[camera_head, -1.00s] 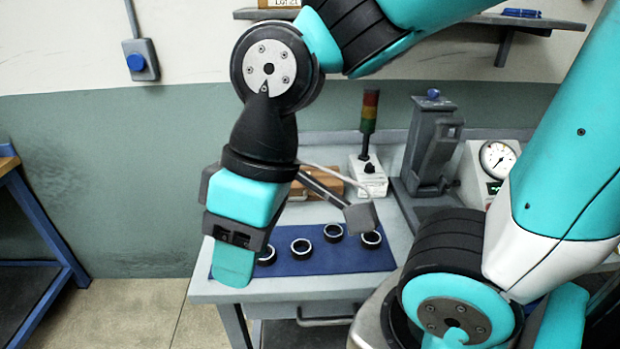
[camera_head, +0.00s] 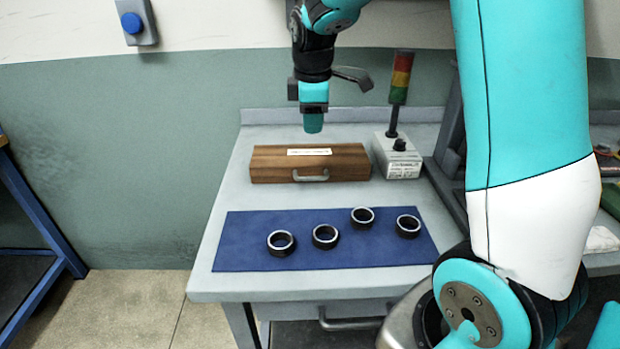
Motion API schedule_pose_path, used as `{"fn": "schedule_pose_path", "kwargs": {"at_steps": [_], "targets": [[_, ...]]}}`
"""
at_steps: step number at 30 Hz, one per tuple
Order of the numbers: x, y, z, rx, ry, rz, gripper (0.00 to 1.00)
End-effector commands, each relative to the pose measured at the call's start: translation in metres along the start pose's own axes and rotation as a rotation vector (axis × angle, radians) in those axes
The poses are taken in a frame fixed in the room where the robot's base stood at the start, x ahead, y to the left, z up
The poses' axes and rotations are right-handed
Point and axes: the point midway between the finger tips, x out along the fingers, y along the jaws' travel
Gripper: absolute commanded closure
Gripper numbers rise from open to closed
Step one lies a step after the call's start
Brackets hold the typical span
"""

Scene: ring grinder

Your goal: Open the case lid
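The case (camera_head: 270,165) is a flat brown wooden box on the back part of the grey workbench. Its lid (camera_head: 345,157) is shut and carries a pale label. A metal handle (camera_head: 311,176) sits on its front face. My gripper (camera_head: 313,123) points down above the rear of the case, near its middle, and looks apart from it. I see the gripper edge-on, so its finger gap is hidden and I cannot tell whether it is open or shut.
Several dark rings (camera_head: 325,236) lie on a blue mat (camera_head: 240,245) at the workbench front. A control box (camera_head: 397,158) with a signal tower (camera_head: 399,80) stands just right of the case. The bench top (camera_head: 225,190) left of the case is clear.

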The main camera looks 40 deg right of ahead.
Motion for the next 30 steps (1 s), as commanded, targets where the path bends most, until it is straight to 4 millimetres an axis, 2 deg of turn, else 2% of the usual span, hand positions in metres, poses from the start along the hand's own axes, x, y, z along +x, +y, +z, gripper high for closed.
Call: {"fn": "schedule_pose_path", "kwargs": {"at_steps": [12, 18, 24, 30], "targets": [[0.092, -0.003, -0.002, -0.003, 0.000, -0.007, 0.62], [0.131, -0.003, -0.002, -0.003, 0.001, -0.006, 0.62], [0.153, -0.003, -0.003, -0.003, 0.002, -0.003, 0.62], [0.158, -0.002, -0.003, -0.003, 0.004, 0.000, 0.62]]}}
